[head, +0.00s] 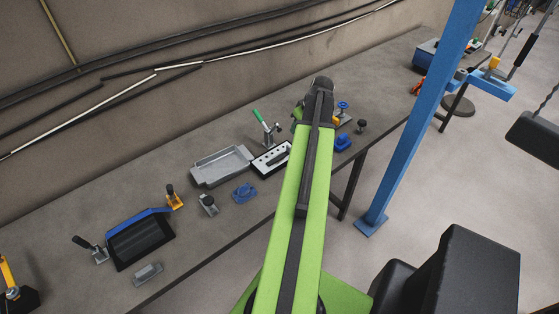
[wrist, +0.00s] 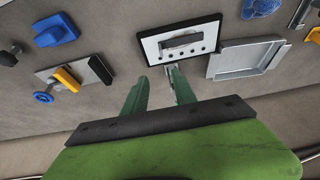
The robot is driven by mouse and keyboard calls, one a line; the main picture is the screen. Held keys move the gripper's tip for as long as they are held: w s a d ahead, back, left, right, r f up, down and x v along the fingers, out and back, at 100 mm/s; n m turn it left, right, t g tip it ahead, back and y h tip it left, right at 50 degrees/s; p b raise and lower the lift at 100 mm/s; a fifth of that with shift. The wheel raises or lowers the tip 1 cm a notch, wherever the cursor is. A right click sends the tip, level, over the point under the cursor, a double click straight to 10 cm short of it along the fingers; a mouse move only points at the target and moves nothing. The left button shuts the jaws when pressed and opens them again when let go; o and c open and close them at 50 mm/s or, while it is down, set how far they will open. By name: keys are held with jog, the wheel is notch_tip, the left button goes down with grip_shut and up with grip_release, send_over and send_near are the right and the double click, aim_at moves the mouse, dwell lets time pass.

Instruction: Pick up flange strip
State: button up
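A black-edged white plate (wrist: 205,31) with a row of holes and a grey bar-shaped piece (wrist: 181,41) lies on the bench just beyond my fingertips in the wrist view. I cannot tell for sure which part is the flange strip. The plate also shows in the head view (head: 262,167), left of my arm. My gripper (wrist: 159,84) has its two green fingers apart with nothing held between them. A metal clamp (wrist: 171,71) shows near the right fingertip, by the plate's edge. In the head view my arm hides most of the gripper.
A grey tray (head: 221,166) stands left of the plate. A green-handled clamp (head: 265,125) rises behind the plate. A blue block (head: 343,142) and a black knob (head: 361,126) sit right of my arm. A blue post (head: 420,120) stands at the bench's front edge.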

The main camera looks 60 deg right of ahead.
jog(key=b, duration=0.8)
send_over(278, 156)
jog(key=s+d, duration=0.4)
jog(key=d, duration=0.1)
jog(key=f, duration=0.9)
jog(key=shift+a+f, duration=0.15)
jog(key=shift+a, duration=0.1)
jog(key=shift+w+f, duration=0.1)
jog(key=b+x, duration=0.5)
jog(key=shift+s+a+f, duration=0.2)
jog(key=shift+s+a, duration=0.1)
jog(key=shift+a, duration=0.05)
jog(key=shift+r, duration=0.15)
jog(key=shift+c, duration=0.3)
grip_shut()
